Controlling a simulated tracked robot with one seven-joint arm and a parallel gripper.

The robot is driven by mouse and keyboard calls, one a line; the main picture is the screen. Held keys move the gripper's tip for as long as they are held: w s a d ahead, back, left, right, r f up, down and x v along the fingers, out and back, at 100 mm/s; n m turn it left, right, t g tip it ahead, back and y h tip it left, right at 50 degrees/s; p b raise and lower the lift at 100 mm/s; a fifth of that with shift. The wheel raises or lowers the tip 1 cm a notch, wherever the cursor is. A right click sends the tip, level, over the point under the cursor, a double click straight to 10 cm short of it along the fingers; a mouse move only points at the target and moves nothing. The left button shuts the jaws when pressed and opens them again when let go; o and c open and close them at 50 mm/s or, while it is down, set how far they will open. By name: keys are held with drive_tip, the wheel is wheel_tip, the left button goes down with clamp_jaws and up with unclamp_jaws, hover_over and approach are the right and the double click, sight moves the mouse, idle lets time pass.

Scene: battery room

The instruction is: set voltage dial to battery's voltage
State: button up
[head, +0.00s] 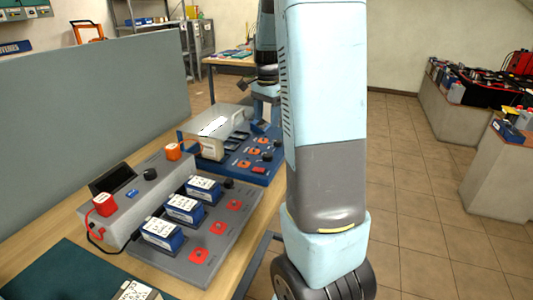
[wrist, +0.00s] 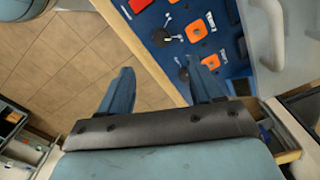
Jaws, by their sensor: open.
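My gripper (wrist: 160,72) is open and empty in the wrist view. Its fingers are beside the right edge of a blue panel (head: 238,172), over or near the desk edge. The panel also shows in the wrist view (wrist: 228,25), with black knobs (wrist: 161,37) and orange pads (wrist: 195,32). A grey unit (head: 128,208) on the desk carries a dark display (head: 110,178) and a black dial (head: 150,173). Three blue batteries with white labels, front (head: 161,235), middle (head: 185,208) and back (head: 203,189), sit in a grey tray (head: 177,268). Their label print is too small to read.
A grey partition (head: 95,95) lines the desk's left. Tiled floor (head: 420,210) lies open at right.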

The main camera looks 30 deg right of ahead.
sight(268, 155)
drive_tip(key=f, duration=1.4)
drive_tip(key=shift+w+d+f, duration=0.3)
drive_tip(key=shift+d, duration=0.1)
drive_tip(key=c, duration=1)
drive_tip(key=shift+a, duration=0.25)
drive_tip(key=shift+c, duration=0.3)
drive_tip(key=shift+d, duration=0.2)
